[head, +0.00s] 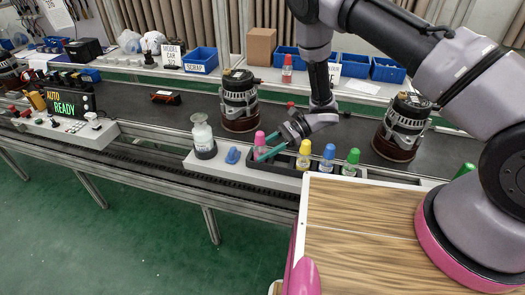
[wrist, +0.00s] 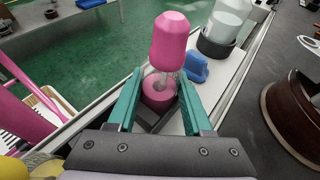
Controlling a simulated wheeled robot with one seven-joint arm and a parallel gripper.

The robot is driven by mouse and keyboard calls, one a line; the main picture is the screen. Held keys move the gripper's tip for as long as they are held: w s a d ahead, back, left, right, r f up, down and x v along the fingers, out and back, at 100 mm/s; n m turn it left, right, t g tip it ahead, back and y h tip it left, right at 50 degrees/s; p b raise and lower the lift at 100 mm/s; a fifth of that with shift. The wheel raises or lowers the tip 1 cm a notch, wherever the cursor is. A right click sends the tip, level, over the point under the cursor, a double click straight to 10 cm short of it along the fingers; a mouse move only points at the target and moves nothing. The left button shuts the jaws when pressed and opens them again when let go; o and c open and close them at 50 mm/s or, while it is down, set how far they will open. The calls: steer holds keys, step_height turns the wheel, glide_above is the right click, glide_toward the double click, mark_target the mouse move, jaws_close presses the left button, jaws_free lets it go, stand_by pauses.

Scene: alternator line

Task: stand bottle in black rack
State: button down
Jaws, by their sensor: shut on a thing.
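A bottle with a pink cap (head: 260,138) stands roughly upright at the left end of the black rack (head: 285,180). My gripper (head: 268,153) is shut on this bottle from the right. In the wrist view the pink cap (wrist: 170,40) rises beyond the two teal fingers, with the pink lower part (wrist: 158,90) between them. The fingers hide the bottle's base in the head view, so I cannot tell whether it rests in a slot. Bottles with yellow (head: 305,146), blue (head: 329,151) and green (head: 353,156) caps stand in the rack to the right.
A blue object (head: 233,156) and a white bottle in a dark holder (head: 202,132) stand on the pale ledge just left of the rack. Alternators (head: 239,103) (head: 402,128) sit on the dark conveyor behind. A wood-topped surface (head: 360,235) lies in front.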

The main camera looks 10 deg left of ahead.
steer(key=shift+f, duration=0.1)
steer(key=shift+c, duration=1.2)
jaws_free()
